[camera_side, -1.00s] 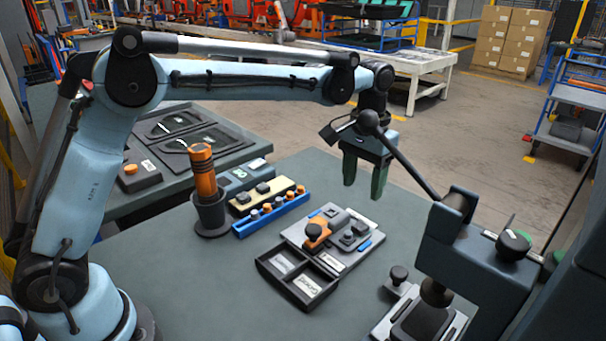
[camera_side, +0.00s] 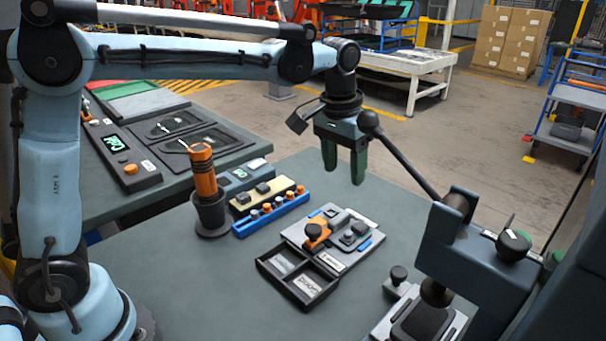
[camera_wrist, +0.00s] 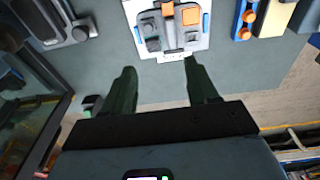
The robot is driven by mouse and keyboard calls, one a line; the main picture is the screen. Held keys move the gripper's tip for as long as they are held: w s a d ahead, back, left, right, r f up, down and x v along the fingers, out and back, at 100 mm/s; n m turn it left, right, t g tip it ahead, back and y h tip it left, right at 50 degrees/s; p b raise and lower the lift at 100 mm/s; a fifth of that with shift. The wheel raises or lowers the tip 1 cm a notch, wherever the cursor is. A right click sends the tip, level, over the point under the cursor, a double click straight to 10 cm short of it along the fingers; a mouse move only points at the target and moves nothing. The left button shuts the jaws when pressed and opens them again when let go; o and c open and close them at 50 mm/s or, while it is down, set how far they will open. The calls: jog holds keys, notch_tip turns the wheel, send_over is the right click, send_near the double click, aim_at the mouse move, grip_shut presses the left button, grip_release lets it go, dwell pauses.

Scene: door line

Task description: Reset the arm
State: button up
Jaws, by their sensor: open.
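My gripper (camera_side: 344,172) hangs in the air above the far edge of the green-grey table (camera_side: 210,285), its two green fingers pointing down. The fingers are apart with nothing between them. In the wrist view my gripper (camera_wrist: 157,80) is also open and empty. Beyond its fingertips there is bare table and part of a light fixture plate (camera_side: 345,222) with an orange and a grey piece on it. The plate also shows in the wrist view (camera_wrist: 200,42). A gap separates the gripper from everything on the table.
A lever press (camera_side: 470,245) stands at the right, its lever reaching up close to my gripper. A black divided tray (camera_side: 272,272), a blue rack (camera_side: 245,230) with several pegs, and an orange-handled tool in a dark cup (camera_side: 210,215) stand on the table. The front middle is clear.

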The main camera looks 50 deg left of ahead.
jog(key=s+a+f+t, duration=0.1)
jog(key=s+a+t, duration=0.2)
jog(key=s, duration=0.5)
jog(key=s+a+f+t, duration=0.2)
jog(key=s+a, duration=0.2)
jog(key=s, duration=0.4)
jog(key=shift+a+f+t, duration=0.2)
jog(key=shift+f+t, duration=0.1)
jog(key=shift+t, duration=0.1)
